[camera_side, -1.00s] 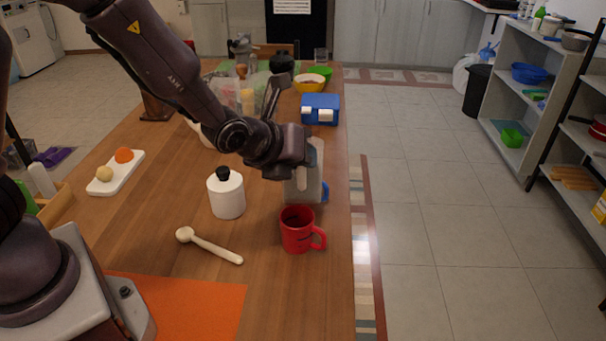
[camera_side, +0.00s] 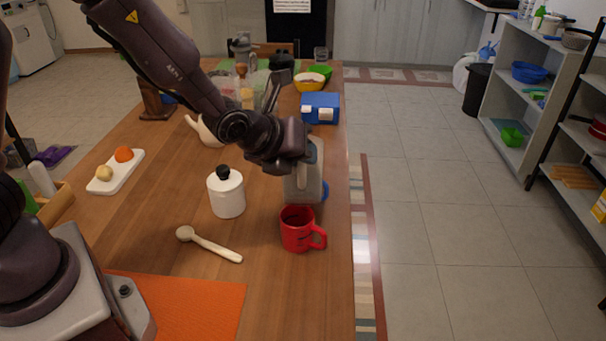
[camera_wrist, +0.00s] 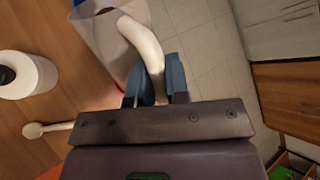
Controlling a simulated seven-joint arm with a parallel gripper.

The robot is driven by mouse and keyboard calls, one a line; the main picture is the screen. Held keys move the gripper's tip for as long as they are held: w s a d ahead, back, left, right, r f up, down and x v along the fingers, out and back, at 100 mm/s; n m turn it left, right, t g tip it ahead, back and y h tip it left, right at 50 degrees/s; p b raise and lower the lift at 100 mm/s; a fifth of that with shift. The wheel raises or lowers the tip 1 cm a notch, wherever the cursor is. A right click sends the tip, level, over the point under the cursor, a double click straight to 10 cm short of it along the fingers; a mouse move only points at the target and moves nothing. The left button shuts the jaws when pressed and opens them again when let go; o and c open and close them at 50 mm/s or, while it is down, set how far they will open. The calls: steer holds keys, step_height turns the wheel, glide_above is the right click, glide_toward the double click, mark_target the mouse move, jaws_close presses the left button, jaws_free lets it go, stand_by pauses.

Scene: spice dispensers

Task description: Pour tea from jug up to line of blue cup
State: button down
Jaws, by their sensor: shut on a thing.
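A translucent grey jug (camera_side: 304,182) stands upright at the right side of the table; whether its base touches the table is hard to tell. My gripper (camera_side: 303,152) is at its upper part. In the wrist view, my gripper's fingers (camera_wrist: 157,82) are shut on the pale curved handle of the jug (camera_wrist: 98,32). The tea level inside the jug cannot be made out.
A red mug (camera_side: 299,231) stands close in front of the jug. A white lidded jar (camera_side: 226,194) is to the left, with a wooden spoon (camera_side: 211,245) nearer. A blue box (camera_side: 320,107) stands behind. The table's right edge is close to the jug.

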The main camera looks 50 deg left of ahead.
stand_by(0.3)
steer(key=shift+s+d+f+t, duration=0.15)
steer(key=shift+s+d+t, duration=0.15)
steer(key=shift+d+t, duration=0.1)
steer(key=shift+s+d+f+m+t+y, duration=0.25)
steer(key=shift+s+d+m+t+y, duration=0.3)
steer(key=shift+t+y, duration=0.3)
steer(key=shift+s+d+f+m+t+y+b, duration=0.7)
steer(key=shift+s+d+f+m+t+y, duration=0.8)
steer(key=shift+s+d+f+t, duration=0.9)
steer(key=shift+w+r+m+h, duration=0.65)
steer(key=shift+w+r+h, duration=0.25)
steer(key=shift+r, duration=2)
steer(key=w+a+h, duration=0.1)
steer(key=a, duration=0.2)
steer(key=w+a+r+m+h, duration=0.1)
steer(key=w+a, duration=0.1)
steer(key=a, duration=0.2)
steer(key=w+a+m+t+h, duration=0.1)
steer(key=w+a, duration=0.1)
steer(key=a, duration=0.2)
steer(key=shift+a+r+h, duration=0.2)
steer(key=shift+r+h, duration=0.15)
steer(key=shift+a, duration=0.5)
